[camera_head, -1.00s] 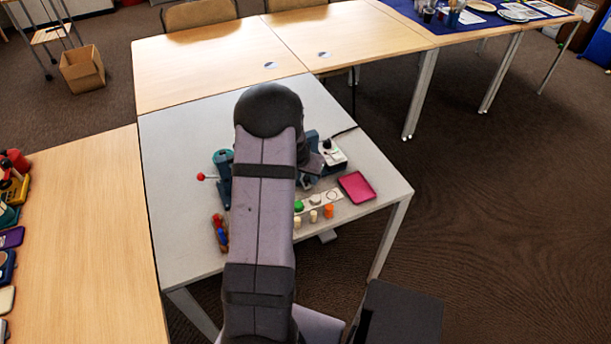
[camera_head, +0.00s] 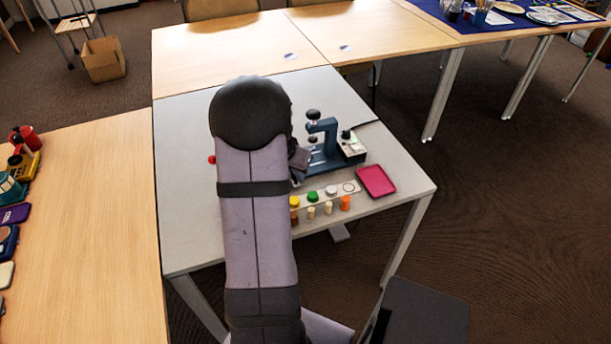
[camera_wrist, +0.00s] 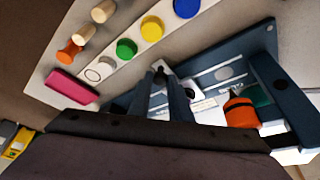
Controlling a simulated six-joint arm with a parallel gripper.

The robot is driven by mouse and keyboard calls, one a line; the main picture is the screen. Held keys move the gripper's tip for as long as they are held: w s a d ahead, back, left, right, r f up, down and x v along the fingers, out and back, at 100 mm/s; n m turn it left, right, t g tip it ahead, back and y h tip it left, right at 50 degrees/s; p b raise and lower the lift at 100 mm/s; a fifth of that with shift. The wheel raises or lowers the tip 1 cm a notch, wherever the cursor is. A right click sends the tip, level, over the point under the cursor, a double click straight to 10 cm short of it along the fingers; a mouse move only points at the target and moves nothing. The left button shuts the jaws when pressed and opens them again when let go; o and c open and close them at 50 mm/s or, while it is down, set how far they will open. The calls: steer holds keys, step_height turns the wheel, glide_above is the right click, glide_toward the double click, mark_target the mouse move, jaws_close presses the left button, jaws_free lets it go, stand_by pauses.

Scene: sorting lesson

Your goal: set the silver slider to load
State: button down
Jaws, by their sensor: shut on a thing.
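The blue device (camera_head: 325,150) stands on the grey table, right of my arm in the head view. In the wrist view its blue base plate (camera_wrist: 245,58) bears pale round marks and a white label strip (camera_wrist: 205,105). My gripper (camera_wrist: 162,80) is over this plate, its two dark fingers close together. They are shut on a small piece at the plate, which appears to be the silver slider (camera_wrist: 160,68). The fingers hide most of it, and I cannot read which mark it stands at.
An orange knob (camera_wrist: 240,112) stands on the device right of the fingers. A pale strip with coloured discs (camera_head: 331,193), several small pegs and a pink tray (camera_head: 376,181) lie near the table's front right. A white box with a black knob (camera_head: 350,146) adjoins the device.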

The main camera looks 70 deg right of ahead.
steer(key=shift+w+r, duration=0.1)
steer(key=c, duration=1.6)
jaws_free()
steer(key=shift+v, duration=3.65)
